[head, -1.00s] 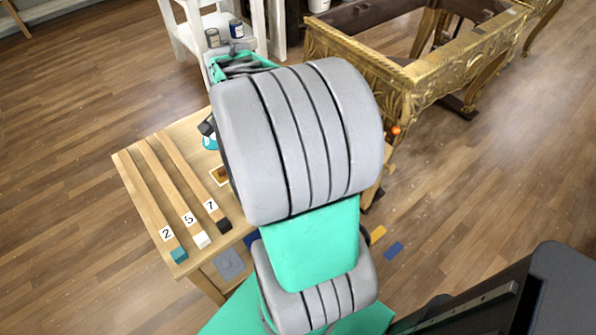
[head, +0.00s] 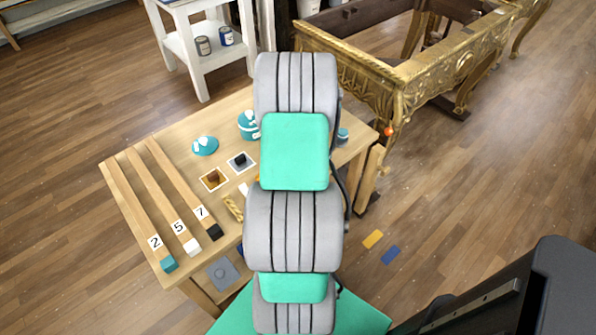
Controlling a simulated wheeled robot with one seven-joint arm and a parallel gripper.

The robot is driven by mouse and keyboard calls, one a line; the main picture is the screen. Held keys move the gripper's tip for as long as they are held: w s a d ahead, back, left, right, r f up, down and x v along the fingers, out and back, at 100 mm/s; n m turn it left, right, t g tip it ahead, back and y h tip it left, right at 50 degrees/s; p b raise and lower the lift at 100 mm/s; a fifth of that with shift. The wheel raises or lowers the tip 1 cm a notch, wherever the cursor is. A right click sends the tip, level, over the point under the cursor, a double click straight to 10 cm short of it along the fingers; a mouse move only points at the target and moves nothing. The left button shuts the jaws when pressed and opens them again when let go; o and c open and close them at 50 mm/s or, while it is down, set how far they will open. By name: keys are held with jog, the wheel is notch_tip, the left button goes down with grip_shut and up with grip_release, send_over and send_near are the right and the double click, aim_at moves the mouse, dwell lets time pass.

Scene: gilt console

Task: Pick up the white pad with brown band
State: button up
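On the wooden table, a small square pad (head: 213,179) with a white edge and a brown-gold middle lies flat, left of my arm. It best fits the white pad with brown band, but it is too small to be sure of the band. Another white-edged square (head: 241,162) with a dark piece on it lies just up and right of it. A small white piece (head: 244,189) shows at my arm's left edge. My gripper is not visible; my own arm links cover the middle of the table and probably hide it.
Three wooden strips marked 2 (head: 136,218), 5 (head: 163,200) and 7 (head: 181,190) lie at left. A teal dome (head: 205,146), a teal pot (head: 248,127) and a tan twisted piece (head: 233,208) are nearby. The gilt console (head: 385,82) stands behind at right.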

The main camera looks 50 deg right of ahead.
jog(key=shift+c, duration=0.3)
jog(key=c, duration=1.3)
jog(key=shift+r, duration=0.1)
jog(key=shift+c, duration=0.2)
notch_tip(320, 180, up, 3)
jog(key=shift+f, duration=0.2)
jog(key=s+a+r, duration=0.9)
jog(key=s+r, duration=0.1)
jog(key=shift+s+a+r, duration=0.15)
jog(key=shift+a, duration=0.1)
